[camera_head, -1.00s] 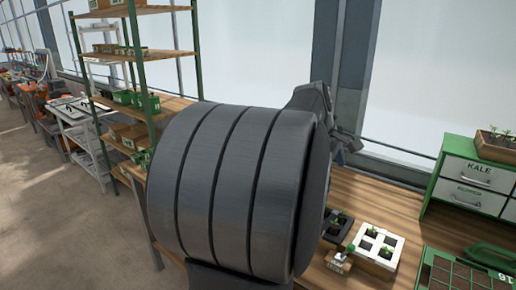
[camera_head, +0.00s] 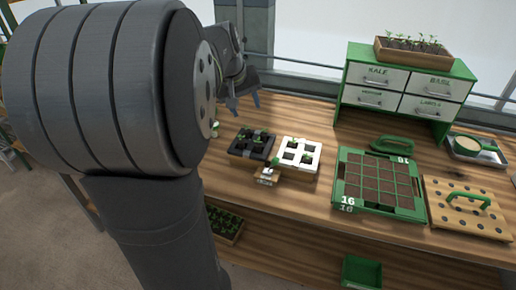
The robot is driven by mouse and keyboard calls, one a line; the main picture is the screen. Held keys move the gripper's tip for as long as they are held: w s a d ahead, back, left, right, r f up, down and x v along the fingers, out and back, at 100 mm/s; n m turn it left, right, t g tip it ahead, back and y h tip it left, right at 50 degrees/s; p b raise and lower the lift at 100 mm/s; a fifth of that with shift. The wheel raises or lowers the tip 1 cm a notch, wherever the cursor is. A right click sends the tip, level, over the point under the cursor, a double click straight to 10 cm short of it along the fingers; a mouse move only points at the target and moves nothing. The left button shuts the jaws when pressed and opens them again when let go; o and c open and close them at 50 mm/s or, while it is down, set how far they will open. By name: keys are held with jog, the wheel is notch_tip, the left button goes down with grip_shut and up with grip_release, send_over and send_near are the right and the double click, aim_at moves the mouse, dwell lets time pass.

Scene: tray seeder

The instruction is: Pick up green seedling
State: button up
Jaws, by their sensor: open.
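Green seedlings (camera_head: 262,134) stand in a black cell tray (camera_head: 239,149) on the wooden bench. More green seedlings (camera_head: 306,158) show in a white cell tray (camera_head: 317,151) just to its right. Another small green sprout (camera_head: 274,161) shows at a small wooden block (camera_head: 268,177) in front of the trays. My gripper (camera_head: 245,103) is open and empty, raised above and behind the black tray. It touches none of the trays. My arm covers the left part of the bench.
A green tray marked 16 (camera_head: 352,199) with soil cells lies to the right. A wooden board with holes and a green handle (camera_head: 437,212) is beside it. A green drawer cabinet (camera_head: 356,51) stands behind, with a planter (camera_head: 386,53) on top. A bowl (camera_head: 467,146) sits at far right.

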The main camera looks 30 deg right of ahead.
jog(key=f+m, duration=0.2)
jog(key=m, duration=0.6)
send_over(258, 145)
jog(key=s+a, duration=0.1)
jog(key=a, duration=0.2)
jog(key=shift+t, duration=0.3)
jog(key=f, duration=1.2)
jog(key=shift+s+d+f, duration=0.1)
jog(key=shift+d+f, duration=0.15)
jog(key=shift+d+x, duration=0.15)
jog(key=shift+x, duration=1.15)
jog(key=shift+d+x, duration=0.1)
jog(key=shift+x, duration=1.2)
jog(key=shift+r, duration=0.15)
jog(key=c, duration=1)
